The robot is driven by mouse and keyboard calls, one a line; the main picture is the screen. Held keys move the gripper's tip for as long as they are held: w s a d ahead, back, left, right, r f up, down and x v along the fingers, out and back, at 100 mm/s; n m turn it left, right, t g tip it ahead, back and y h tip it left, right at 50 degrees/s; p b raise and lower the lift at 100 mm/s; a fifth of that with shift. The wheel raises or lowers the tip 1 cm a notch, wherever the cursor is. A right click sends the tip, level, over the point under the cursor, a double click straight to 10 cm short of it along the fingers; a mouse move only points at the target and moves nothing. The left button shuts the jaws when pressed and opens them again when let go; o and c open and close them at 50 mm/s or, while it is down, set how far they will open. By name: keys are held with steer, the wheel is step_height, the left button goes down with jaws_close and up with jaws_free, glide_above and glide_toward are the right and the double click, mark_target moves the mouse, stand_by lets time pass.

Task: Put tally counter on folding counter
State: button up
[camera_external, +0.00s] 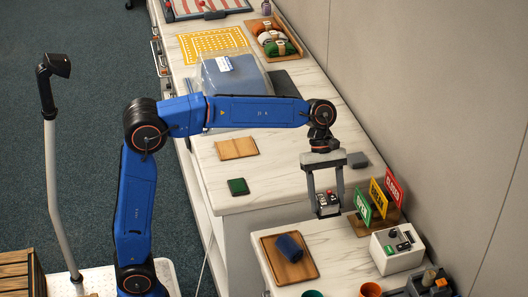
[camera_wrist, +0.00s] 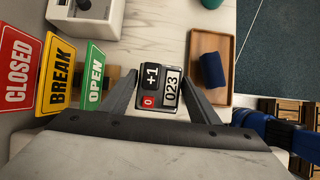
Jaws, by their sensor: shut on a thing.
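The tally counter (camera_wrist: 160,88), small and dark with a +1 button, a red 0 button and a display reading 023, is between the fingers of my gripper (camera_wrist: 158,86) in the wrist view. Pale marble-look counter tops run along the wall: a higher section (camera_external: 275,180) and a lower section (camera_external: 335,250) nearer the camera. I cannot tell which one is the folding counter.
CLOSED, BREAK and OPEN signs (camera_external: 377,198) stand right of my gripper. A white box (camera_external: 397,248) is near them. A wooden tray (camera_external: 289,257) holds a dark blue roll (camera_external: 289,247). A green pad (camera_external: 238,187) and wooden board (camera_external: 237,148) lie on the higher section.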

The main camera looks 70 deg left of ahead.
steer(key=w+a+m+g+y, duration=0.1)
steer(key=a+m+g+y, duration=0.1)
steer(key=a+m, duration=0.3)
steer(key=w+a+m+g+y, duration=0.1)
steer(key=a+m+y, duration=0.1)
steer(key=a+m, duration=0.4)
steer(key=w+a+m+g+y, duration=0.2)
steer(key=a+m, duration=0.3)
steer(key=m, duration=0.3)
steer(key=shift+a+r+g+y, duration=0.3)
steer(key=shift+a+r+y, duration=0.1)
steer(key=shift+y, duration=0.1)
steer(key=w+a+r+m+t+y, duration=0.1)
steer(key=a+r+m+t+y, duration=0.1)
steer(key=a+m, duration=0.5)
steer(key=w+a+r+m+t+y, duration=0.1)
steer(key=a+r+m+t+y, duration=0.2)
steer(key=a+r+m, duration=0.2)
steer(key=shift+w+a+r+m+t, duration=0.15)
steer(key=shift+a+r+m+t, duration=0.2)
steer(key=shift+a+m, duration=1.65)
steer(key=shift+d+f+m, duration=0.2)
steer(key=shift+d+m, duration=0.1)
steer(key=shift+f, duration=4.9)
steer(key=o, duration=1.4)
steer(key=shift+f, duration=0.1)
